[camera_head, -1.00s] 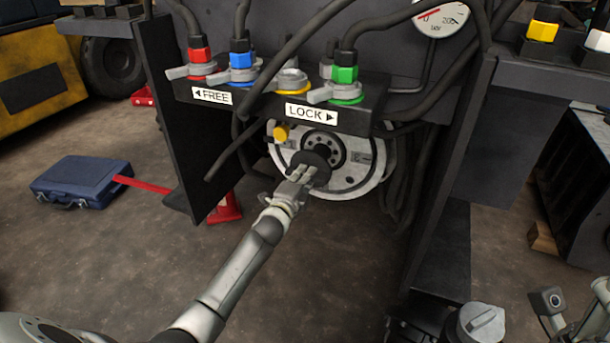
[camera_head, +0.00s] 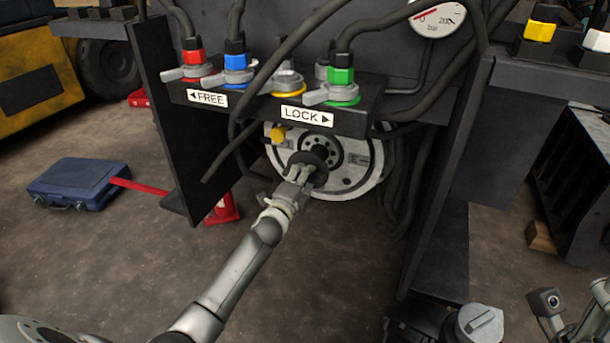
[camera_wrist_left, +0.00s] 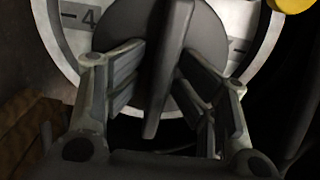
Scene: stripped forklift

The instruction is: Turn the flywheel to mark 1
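The flywheel (camera_head: 358,180) is a pale metal disc with a dark hub, below the valve panel. A dark round knob (camera_head: 308,160) with a raised bar sits on its face. My left gripper (camera_head: 302,174) reaches it from the lower left. In the left wrist view its two fingers (camera_wrist_left: 163,65) close in on both sides of the knob's bar (camera_wrist_left: 168,85). A mark "4" (camera_wrist_left: 88,16) shows on the rim beside the left finger. The head view marks are too small to read surely. My right gripper is not clearly in view.
Above the wheel are the FREE (camera_head: 207,97) and LOCK (camera_head: 307,116) labels, coloured valves and hanging hoses. A yellow piece (camera_head: 277,133) sits at the wheel's upper left. Dark upright plates stand on both sides. A blue case (camera_head: 76,183) lies on the floor at left.

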